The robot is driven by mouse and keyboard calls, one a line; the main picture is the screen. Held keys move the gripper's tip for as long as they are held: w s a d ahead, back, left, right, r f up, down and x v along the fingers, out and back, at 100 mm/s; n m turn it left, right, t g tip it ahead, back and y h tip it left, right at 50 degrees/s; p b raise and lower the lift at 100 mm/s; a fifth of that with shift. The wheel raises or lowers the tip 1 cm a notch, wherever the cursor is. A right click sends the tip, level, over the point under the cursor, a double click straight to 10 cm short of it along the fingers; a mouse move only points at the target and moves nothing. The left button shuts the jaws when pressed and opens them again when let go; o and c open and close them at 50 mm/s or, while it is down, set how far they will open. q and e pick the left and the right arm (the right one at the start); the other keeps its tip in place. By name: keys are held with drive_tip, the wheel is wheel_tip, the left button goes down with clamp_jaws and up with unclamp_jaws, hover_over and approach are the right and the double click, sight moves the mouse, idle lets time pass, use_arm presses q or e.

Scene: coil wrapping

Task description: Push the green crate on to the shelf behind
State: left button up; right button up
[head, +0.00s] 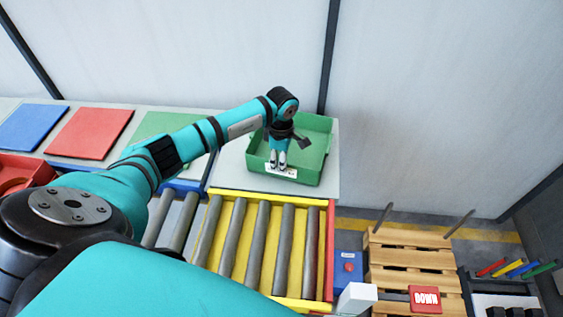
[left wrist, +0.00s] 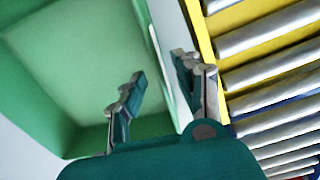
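The green crate (head: 318,150) stands upright on the pale shelf (head: 232,168) behind the roller conveyor, with a white label on its near wall. My left gripper (head: 278,163) points down at the crate's near wall, by the label. In the left wrist view, the left gripper (left wrist: 160,68) has its fingers apart, and the green crate (left wrist: 85,60) fills the left side. The near wall's edge runs between the fingers; I cannot tell whether they touch it. My right gripper is in neither view.
The yellow-framed roller conveyor (head: 262,200) in front is empty. Blue (head: 31,126), red (head: 88,133) and green (head: 165,127) panels lie to the left. A wooden pallet (head: 412,262), a blue button box (head: 348,267) and a red DOWN sign (head: 425,299) are at right. A wall stands behind.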

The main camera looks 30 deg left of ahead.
use_arm(q)
wheel_tip(320, 180, up, 11)
idle(0.3)
drive_tip(key=shift+f, duration=0.1)
idle(0.4)
